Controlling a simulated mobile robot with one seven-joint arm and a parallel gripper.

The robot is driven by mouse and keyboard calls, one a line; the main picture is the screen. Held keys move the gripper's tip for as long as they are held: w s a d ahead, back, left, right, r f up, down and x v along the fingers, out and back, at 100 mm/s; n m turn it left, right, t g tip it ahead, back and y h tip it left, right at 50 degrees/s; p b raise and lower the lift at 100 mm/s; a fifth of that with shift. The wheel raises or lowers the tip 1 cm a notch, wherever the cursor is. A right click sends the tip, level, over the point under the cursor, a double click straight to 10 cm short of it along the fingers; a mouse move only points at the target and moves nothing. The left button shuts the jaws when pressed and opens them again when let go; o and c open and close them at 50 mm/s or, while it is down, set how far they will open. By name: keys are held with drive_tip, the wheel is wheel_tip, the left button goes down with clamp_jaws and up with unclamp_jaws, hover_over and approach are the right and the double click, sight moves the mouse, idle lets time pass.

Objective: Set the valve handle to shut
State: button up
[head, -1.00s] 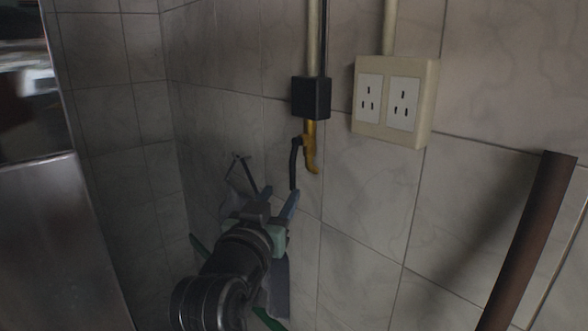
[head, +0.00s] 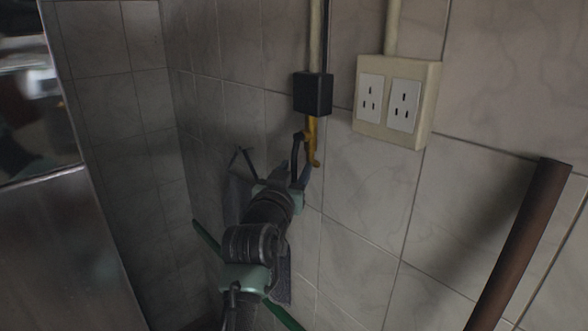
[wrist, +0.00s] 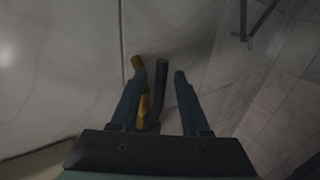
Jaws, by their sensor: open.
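The valve is a brass pipe end (head: 312,145) below a black box on the tiled wall. Its dark lever handle (head: 297,147) hangs down beside the brass, on its left. My gripper (head: 295,172) is open at the lower part of the handle, with one finger on each side of it in the head view. In the wrist view the dark handle (wrist: 161,80) lies between my two open fingers (wrist: 160,74). The brass spout (wrist: 138,63) shows by the left fingertip and is partly covered by that finger. Whether either finger touches the handle cannot be told.
A black box (head: 313,93) sits above the valve. A cream double socket (head: 397,102) is to its right. A brown pipe (head: 520,240) slants at the lower right. A metal panel (head: 70,250) stands at the left. A thin dark bracket shows left of my gripper.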

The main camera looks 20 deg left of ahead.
clamp_jaws()
idle(1.4)
